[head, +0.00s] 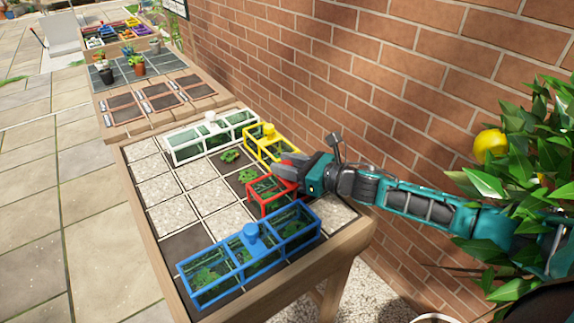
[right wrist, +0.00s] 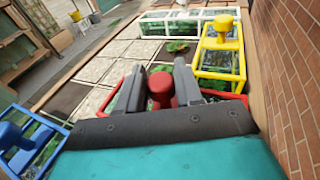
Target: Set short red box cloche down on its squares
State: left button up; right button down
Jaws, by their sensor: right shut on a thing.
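The short red box cloche (head: 269,194) is a small red-framed box with clear panes, at the right part of the gridded table between the yellow and blue cloches. My right gripper (head: 290,172) is shut on its red knob (right wrist: 161,88), which shows between the two fingers in the right wrist view. Green plants show through its panes. I cannot tell whether its lower frame touches the squares or hangs just above them. My left gripper is not in view.
A blue cloche (head: 250,232) stands close in front, a yellow cloche (head: 268,140) close behind, and a white cloche (head: 212,119) farther back. Bare seedlings (head: 229,156) sit on dark squares. Pale gravel squares (head: 158,190) lie left. A brick wall (head: 360,70) borders the right side.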

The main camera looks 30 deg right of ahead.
jog(key=c, duration=1.2)
grip_release()
jog(key=shift+f, duration=0.15)
jog(key=o, duration=0.5)
jog(key=shift+c, duration=0.2)
jog(key=shift+r, duration=0.3)
jog(key=shift+s+d+f, duration=0.15)
jog(key=shift+s+d, duration=0.05)
jog(key=shift+s, duration=0.1)
jog(key=v, duration=1.1)
jog(key=shift+s, duration=0.15)
